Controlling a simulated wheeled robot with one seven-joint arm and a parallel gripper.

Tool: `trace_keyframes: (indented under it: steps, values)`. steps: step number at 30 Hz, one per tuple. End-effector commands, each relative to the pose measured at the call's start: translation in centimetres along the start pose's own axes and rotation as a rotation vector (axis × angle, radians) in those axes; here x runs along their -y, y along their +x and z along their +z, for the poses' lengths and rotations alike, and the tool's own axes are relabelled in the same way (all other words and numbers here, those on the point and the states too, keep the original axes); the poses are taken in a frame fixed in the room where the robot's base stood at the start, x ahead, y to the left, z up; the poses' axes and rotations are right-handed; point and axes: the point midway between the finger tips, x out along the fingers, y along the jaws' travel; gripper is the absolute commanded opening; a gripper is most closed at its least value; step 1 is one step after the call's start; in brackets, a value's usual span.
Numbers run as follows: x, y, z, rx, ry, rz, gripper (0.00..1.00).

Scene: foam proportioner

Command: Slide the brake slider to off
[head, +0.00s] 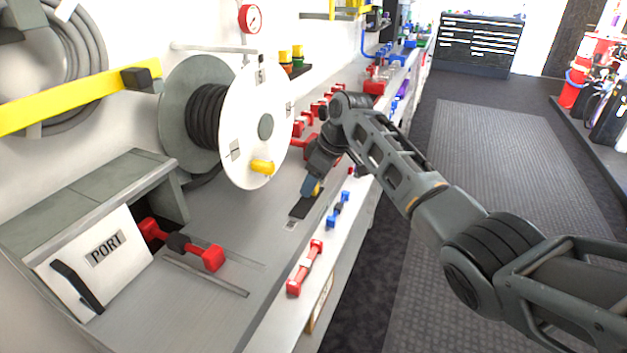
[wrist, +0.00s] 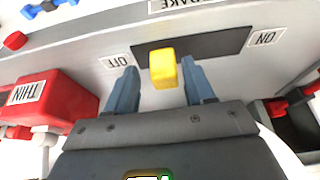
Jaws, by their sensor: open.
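The brake slider's yellow knob (wrist: 163,68) stands in a dark slot (wrist: 215,44) on the grey panel. In the wrist view the OFF label (wrist: 115,61) is beyond the slot's left end and the ON label (wrist: 264,38) beyond its right end. The knob is nearer the OFF end, with a little dark slot between. My gripper (wrist: 158,70) is open, its two blue fingers on either side of the knob, with visible gaps.
A white-faced hose reel (head: 240,135) with a yellow handle (head: 262,167) stands left of my arm. Red and blue valves line the bench edge, including a red one (head: 305,268).

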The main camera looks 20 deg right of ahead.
Motion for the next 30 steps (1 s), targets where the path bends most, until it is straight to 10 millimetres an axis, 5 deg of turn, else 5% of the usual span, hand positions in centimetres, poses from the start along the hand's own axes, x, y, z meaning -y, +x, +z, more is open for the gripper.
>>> trace_keyframes:
  steps: [18,30]
  values:
    - [-0.1,-7.4,0.0,-0.001,0.001,0.002,0.53]
    - [-0.1,-7.8,0.0,0.000,0.001,0.001,0.53]
